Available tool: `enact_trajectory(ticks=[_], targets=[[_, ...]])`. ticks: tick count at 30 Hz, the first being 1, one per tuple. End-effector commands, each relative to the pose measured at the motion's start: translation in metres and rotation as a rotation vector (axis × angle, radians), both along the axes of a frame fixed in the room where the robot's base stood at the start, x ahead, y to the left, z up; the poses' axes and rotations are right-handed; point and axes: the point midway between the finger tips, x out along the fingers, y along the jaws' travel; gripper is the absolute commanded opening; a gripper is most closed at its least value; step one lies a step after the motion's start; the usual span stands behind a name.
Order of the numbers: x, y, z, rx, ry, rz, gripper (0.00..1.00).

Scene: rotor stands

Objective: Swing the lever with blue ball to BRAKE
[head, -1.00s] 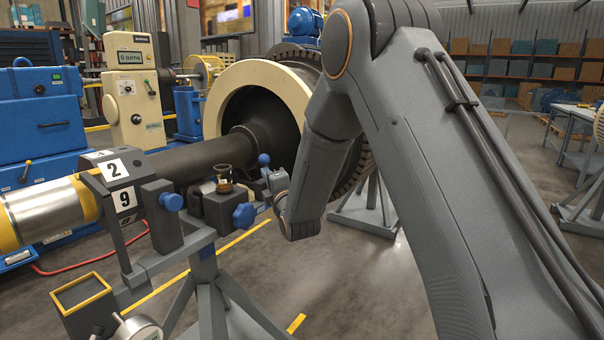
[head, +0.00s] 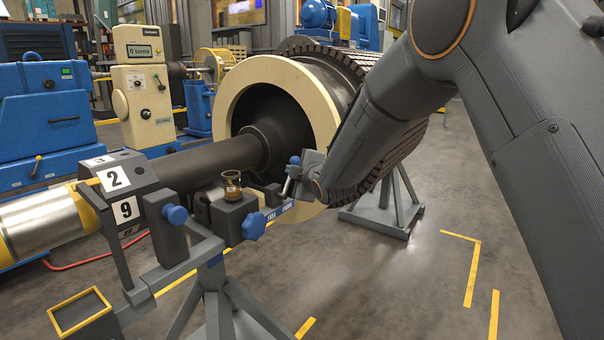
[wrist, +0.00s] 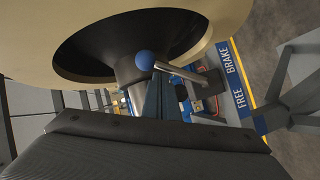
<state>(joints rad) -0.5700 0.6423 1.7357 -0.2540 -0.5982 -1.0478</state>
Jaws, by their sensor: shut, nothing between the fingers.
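The lever's blue ball (head: 294,160) sits atop a short metal rod above the blue FREE/BRAKE plate (head: 279,213) on the stand. The rod leans right, to the BRAKE side; whether it is at its stop I cannot tell. In the wrist view the blue ball (wrist: 145,60) and rod show just beyond my fingers, and the plate (wrist: 236,80) shows at right. My gripper (head: 304,163) is shut and empty, right beside the lever; it also shows in the wrist view (wrist: 156,88). Whether it touches the rod is unclear.
The cream rotor ring (head: 235,85) and dark shaft (head: 190,162) lie close behind the lever. A small glass of brown liquid (head: 231,186) stands on the block left of the plate. Blue knobs (head: 253,227) stick out nearby. Open floor lies at right.

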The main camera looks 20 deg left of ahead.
Motion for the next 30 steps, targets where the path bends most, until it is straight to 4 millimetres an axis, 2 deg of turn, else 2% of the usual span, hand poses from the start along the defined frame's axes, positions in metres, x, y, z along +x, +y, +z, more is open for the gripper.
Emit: enact_trajectory(ticks=[23,26,30], targets=[[0.006,-0.003,-0.001,0.001,0.000,-0.002,0.00],[0.002,-0.006,0.001,0.001,0.000,-0.002,0.00],[-0.011,-0.014,0.009,0.000,0.000,0.005,0.00]])
